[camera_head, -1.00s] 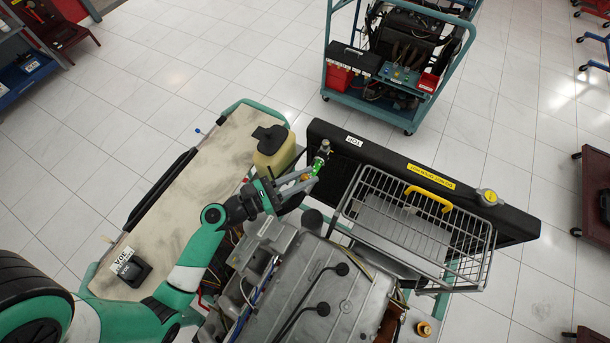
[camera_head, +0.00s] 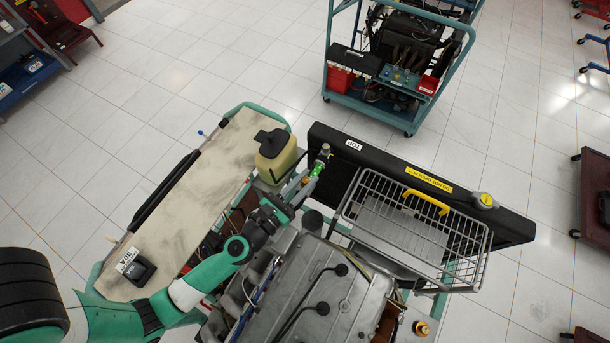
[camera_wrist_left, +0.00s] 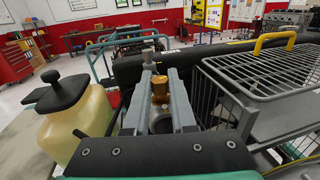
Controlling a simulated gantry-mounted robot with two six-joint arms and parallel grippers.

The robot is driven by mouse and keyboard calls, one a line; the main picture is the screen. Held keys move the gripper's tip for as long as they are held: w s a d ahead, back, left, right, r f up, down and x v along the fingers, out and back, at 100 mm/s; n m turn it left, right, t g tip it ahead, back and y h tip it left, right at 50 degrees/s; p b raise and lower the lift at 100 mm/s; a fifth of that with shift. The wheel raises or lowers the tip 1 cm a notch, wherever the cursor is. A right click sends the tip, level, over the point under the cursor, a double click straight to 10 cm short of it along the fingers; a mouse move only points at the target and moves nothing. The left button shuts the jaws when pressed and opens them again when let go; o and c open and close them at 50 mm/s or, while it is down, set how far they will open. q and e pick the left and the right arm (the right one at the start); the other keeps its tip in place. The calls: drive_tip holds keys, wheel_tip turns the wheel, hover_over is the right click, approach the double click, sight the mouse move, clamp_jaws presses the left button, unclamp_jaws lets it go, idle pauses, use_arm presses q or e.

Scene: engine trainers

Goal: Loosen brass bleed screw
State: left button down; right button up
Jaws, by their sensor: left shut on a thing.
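The brass bleed screw (camera_wrist_left: 159,88) shows in the left wrist view as a gold-coloured piece between the two grey fingers of my left gripper (camera_wrist_left: 159,78). The fingers are shut on it. A metal fitting (camera_wrist_left: 152,45) stands just beyond the fingertips. In the head view my left gripper (camera_head: 310,178) reaches the near side of the black radiator, by its left end. A bright green part (camera_head: 317,168) and the metal fitting (camera_head: 324,151) show at the fingertips. The screw itself is too small to make out there. My right gripper is not in view.
The black radiator (camera_head: 400,168) lies behind the gripper, with a wire basket (camera_head: 415,225) with a yellow handle to its right. A yellowish reservoir with a black cap (camera_head: 277,158) stands close on the left. The grey engine (camera_head: 305,285) is below.

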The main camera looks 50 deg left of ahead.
use_arm(q)
drive_tip(key=n+y, duration=0.1)
drive_tip(key=y, duration=0.1)
drive_tip(key=n+g+y, duration=0.1)
drive_tip(key=y, duration=0.1)
drive_tip(key=shift+w+d+n, duration=0.1)
drive_tip(key=shift+d+n, duration=0.1)
drive_tip(key=shift+n, duration=0.2)
drive_tip(key=n+g+y, duration=0.1)
drive_tip(key=y, duration=0.1)
drive_tip(key=shift+f+n+g+y+b, duration=0.1)
drive_tip(key=shift+n+g+y+b, duration=0.2)
drive_tip(key=shift+n+g+b, duration=0.1)
drive_tip(key=n+g+y+b, duration=0.2)
drive_tip(key=g+y+b, duration=0.1)
drive_tip(key=n+g+y+b, duration=0.2)
drive_tip(key=n+g+b, duration=0.1)
drive_tip(key=b, duration=0.1)
drive_tip(key=shift+a+f+y, duration=0.1)
drive_tip(key=shift+f+y, duration=0.1)
drive_tip(key=shift+y, duration=0.2)
drive_tip(key=shift+r+n+g+y+b, duration=0.25)
drive_tip(key=shift+n+g+y+b, duration=0.15)
drive_tip(key=shift+n+g+b, duration=0.5)
drive_tip(key=c, duration=0.7)
unclamp_jaws()
drive_tip(key=shift+a, duration=0.15)
drive_tip(key=shift+c, duration=0.2)
